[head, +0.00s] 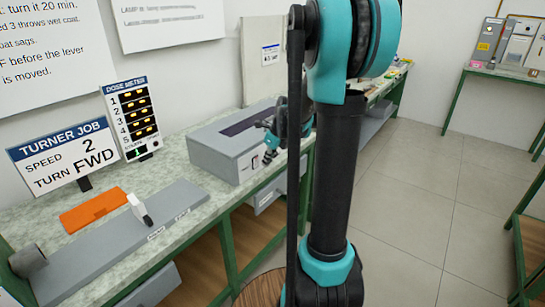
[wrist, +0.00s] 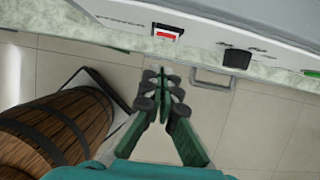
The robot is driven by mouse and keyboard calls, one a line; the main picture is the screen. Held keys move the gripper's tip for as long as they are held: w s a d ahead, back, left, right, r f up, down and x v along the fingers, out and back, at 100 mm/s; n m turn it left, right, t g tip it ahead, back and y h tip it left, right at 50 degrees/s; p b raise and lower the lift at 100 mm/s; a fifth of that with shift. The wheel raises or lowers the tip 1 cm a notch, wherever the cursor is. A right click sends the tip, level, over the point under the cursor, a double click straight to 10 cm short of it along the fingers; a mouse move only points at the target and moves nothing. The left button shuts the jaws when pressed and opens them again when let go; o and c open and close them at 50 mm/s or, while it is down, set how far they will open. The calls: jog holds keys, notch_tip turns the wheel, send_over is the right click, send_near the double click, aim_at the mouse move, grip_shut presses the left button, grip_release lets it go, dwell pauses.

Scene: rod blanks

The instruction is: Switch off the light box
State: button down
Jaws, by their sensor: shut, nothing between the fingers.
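The grey box (head: 217,150) with a dark panel in its top, which I take for the light box, stands on the bench. In the wrist view its front (wrist: 215,22) runs across the top. My gripper (head: 269,160) is at the box's front right in the head view. In the wrist view my gripper (wrist: 162,78) is shut and empty, its tips below the switch with a gap in the picture.
The bench (head: 185,165) also carries a grey track (head: 120,245) with a white lever (head: 138,207), an orange slab (head: 93,209) and a dose meter (head: 131,117) with lit rows. A wooden barrel (wrist: 55,130) stands on the floor at lower left of the wrist view. Open floor lies right.

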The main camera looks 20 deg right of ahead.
aim_at(257, 161)
jog(key=shift+w+a+r, duration=0.15)
jog(key=shift+w+a, duration=0.7)
jog(key=shift+w, duration=0.2)
jog(key=shift+w+a+r, duration=0.15)
jog(key=shift+w+a, duration=0.1)
jog(key=shift+w, duration=0.05)
jog(key=shift+r, duration=0.75)
jog(key=shift+s+d, duration=0.1)
jog(key=shift+d, duration=0.1)
